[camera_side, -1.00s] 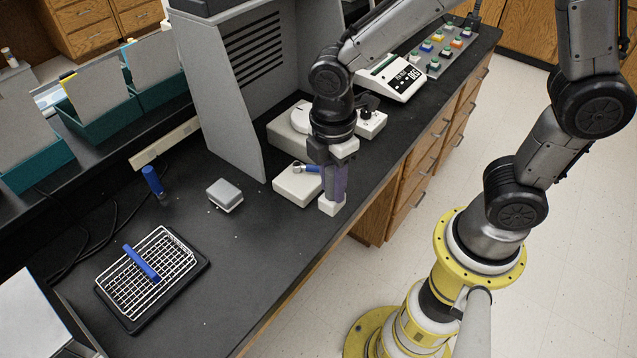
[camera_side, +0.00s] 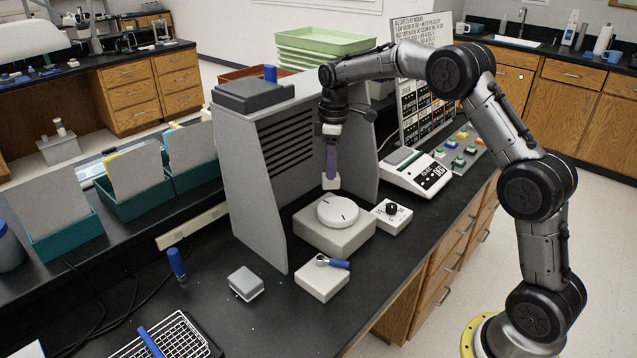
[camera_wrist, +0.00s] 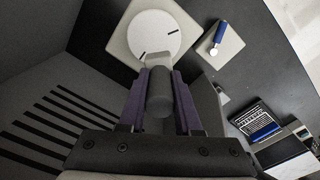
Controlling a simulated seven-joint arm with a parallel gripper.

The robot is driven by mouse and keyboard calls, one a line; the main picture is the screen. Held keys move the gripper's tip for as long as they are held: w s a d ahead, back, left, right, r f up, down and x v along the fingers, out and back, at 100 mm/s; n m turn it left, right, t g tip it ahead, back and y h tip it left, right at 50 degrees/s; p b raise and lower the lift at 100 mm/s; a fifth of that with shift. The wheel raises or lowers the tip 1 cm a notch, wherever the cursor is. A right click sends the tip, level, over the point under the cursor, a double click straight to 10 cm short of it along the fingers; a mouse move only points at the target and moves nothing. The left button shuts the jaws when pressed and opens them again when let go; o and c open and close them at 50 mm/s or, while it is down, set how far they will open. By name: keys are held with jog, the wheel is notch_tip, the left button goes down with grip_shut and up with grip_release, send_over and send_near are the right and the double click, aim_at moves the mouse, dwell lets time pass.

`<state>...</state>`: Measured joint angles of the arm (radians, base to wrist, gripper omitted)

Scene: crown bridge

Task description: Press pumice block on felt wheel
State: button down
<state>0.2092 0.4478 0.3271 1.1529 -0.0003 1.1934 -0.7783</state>
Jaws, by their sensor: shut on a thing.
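The pale pumice block (camera_side: 331,182) is held at the tips of my gripper (camera_side: 332,168), whose purple fingers point down. The felt wheel (camera_side: 337,211) is a flat white disc with short dark marks, lying on a square off-white base (camera_side: 333,237). The block hangs above the wheel's back edge in the side view, with a visible gap. In the wrist view, a dark grey rounded piece (camera_wrist: 160,92) sits between the fingers, and the wheel (camera_wrist: 153,34) shows beyond them.
A grey hood with slatted panel (camera_side: 285,150) stands close behind and left of my gripper. A knob box (camera_side: 391,217), a scale (camera_side: 414,170) and a pad with a blue-handled tool (camera_side: 323,281) surround the wheel. A small grey box (camera_side: 245,284) stands front left.

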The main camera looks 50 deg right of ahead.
jog(key=shift+m, duration=0.3)
jog(key=shift+s+d+f, duration=0.1)
jog(key=shift+d+f, duration=0.3)
jog(key=shift+f, duration=0.8)
jog(key=shift+s+d+f, duration=0.1)
jog(key=shift+d+f, duration=0.3)
jog(key=shift+f, duration=0.75)
jog(key=shift+s+d+f, duration=0.1)
jog(key=shift+d+f, duration=0.3)
jog(key=shift+f, duration=0.8)
jog(key=shift+f, duration=0.55)
jog(key=shift+r, duration=0.1)
notch_tip(320, 180, up, 7)
